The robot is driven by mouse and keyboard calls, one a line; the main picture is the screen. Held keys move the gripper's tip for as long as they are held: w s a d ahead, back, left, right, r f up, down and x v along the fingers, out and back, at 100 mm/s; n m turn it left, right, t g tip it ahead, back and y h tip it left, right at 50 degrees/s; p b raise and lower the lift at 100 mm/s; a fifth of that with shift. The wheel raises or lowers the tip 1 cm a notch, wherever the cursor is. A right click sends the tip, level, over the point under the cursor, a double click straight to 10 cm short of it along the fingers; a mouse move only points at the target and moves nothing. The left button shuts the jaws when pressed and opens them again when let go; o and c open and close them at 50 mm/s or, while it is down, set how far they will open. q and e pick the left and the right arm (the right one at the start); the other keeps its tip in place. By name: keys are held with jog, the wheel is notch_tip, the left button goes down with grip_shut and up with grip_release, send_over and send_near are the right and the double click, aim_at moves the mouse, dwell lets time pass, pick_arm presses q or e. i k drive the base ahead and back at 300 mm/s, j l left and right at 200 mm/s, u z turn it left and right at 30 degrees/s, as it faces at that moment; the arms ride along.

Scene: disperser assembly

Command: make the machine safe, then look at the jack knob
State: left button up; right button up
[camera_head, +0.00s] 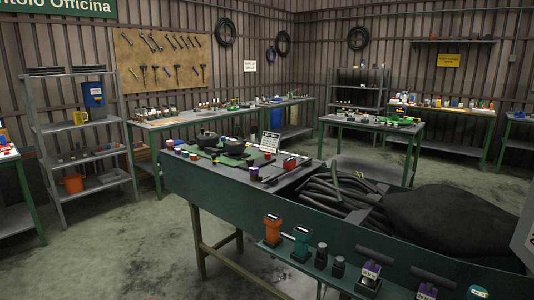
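A long dark green machine bench (225,188) runs from the centre to the lower right. Its open trough holds black hoses (340,195) and a large black covered mass (450,222). A narrow green ledge (268,248) along its near side carries an orange device (272,230), a teal device (301,243), black knob-like pieces (321,256) and purple-topped pieces (371,270). A round green-topped piece (477,292) is cut off at the bottom edge. I cannot tell which part, if any, is the jack knob. Neither of my grippers is in view.
Small parts and a white sign (270,141) stand on the bench's far end. Grey shelves (75,132) stand at the left; worktables (372,124) line the back. A grey panel (525,238) is cut off at the right edge. Bare floor (120,245) lies at left.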

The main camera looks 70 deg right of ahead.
aim_at(249, 161)
jog(key=z, duration=2.1)
